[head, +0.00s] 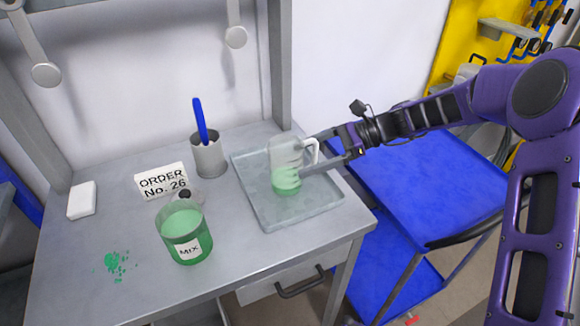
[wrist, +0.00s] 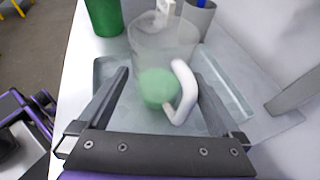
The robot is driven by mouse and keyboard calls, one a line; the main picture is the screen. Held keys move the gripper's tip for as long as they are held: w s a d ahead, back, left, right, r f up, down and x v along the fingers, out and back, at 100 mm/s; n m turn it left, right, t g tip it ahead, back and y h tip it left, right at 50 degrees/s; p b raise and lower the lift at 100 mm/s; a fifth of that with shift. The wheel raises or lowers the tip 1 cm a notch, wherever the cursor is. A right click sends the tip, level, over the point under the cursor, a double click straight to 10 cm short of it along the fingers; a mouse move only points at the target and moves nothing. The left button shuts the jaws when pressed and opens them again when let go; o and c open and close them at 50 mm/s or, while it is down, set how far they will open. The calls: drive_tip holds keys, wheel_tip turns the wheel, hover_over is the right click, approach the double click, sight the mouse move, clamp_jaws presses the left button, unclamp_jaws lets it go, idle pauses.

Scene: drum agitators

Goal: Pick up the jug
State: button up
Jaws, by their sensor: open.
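The jug (head: 286,165) is clear with a white handle and green contents at the bottom. It stands upright on a grey tray (head: 250,211) at the right of the bench. My gripper (head: 312,155) reaches in from the right at the jug's handle side. In the wrist view the jug (wrist: 150,50) stands ahead, with its white handle (wrist: 184,92) towards me. The open fingers of my gripper (wrist: 168,88) lie on either side of the handle, with gaps to both. Whether a finger touches the jug cannot be told.
A green container marked MIX (head: 186,232) stands left of the tray. Behind are a grey cup (head: 209,157) with a blue-handled tool and an ORDER No. 26 sign (head: 161,181). A white block (head: 82,200) and green spill (head: 114,263) lie at left. A blue cart (head: 420,190) stands right.

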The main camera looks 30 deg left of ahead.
drive_tip(key=shift+s+a+f, duration=0.15)
drive_tip(key=shift+s+a, duration=0.1)
drive_tip(key=shift+a, duration=0.05)
drive_tip(key=shift+c, duration=0.2)
drive_tip(key=c, duration=1.1)
